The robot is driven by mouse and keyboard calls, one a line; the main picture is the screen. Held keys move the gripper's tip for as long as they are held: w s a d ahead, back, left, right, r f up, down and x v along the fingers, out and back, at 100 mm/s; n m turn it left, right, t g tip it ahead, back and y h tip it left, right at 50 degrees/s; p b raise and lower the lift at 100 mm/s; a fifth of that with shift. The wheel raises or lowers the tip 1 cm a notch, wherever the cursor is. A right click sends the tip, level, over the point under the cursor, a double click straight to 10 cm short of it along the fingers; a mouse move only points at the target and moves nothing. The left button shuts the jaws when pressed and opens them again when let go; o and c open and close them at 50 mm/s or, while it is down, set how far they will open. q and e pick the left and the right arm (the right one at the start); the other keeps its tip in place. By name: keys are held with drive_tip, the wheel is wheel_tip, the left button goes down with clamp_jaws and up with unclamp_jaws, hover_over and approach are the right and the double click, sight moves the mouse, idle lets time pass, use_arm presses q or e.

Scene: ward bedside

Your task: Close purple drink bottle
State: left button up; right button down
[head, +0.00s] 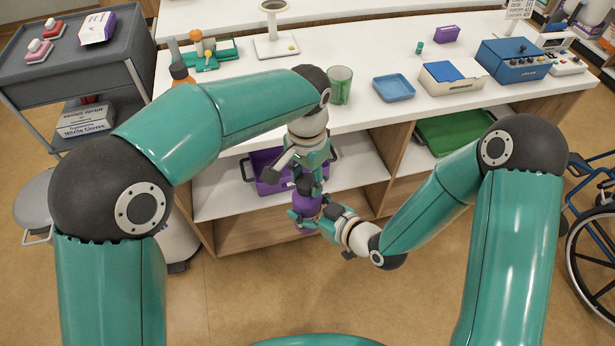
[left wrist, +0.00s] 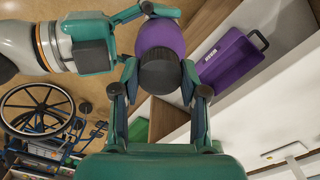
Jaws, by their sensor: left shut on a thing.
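The purple drink bottle (head: 306,206) is held in the air in front of the counter, between my two grippers. In the left wrist view, the rounded purple bottle (left wrist: 164,38) has its dark grey cap (left wrist: 158,74) toward the camera. My left gripper (head: 304,181) reaches down from above; its fingers (left wrist: 160,82) stand on both sides of the cap and are shut on it. My right gripper (head: 312,212) comes from the right and has its fingers around the bottle body. Whether the cap sits fully down is hidden from these angles.
A purple bin (head: 266,164) stands on the shelf just behind my grippers. The white counter (head: 367,116) above it carries a green cup (head: 340,84), a blue tray (head: 394,88) and boxes. A wheelchair (head: 596,225) is at the right. The floor around the bottle is clear.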

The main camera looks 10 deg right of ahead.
use_arm(q)
drive_tip(key=m, duration=0.4)
drive_tip(key=shift+w+m, duration=0.1)
drive_tip(key=shift+m, duration=0.2)
drive_tip(key=m, duration=0.3)
drive_tip(key=o, duration=1.4)
drive_tip(key=shift+c, duration=0.2)
wheel_tip(320, 180, up, 12)
drive_tip(key=shift+f, duration=0.1)
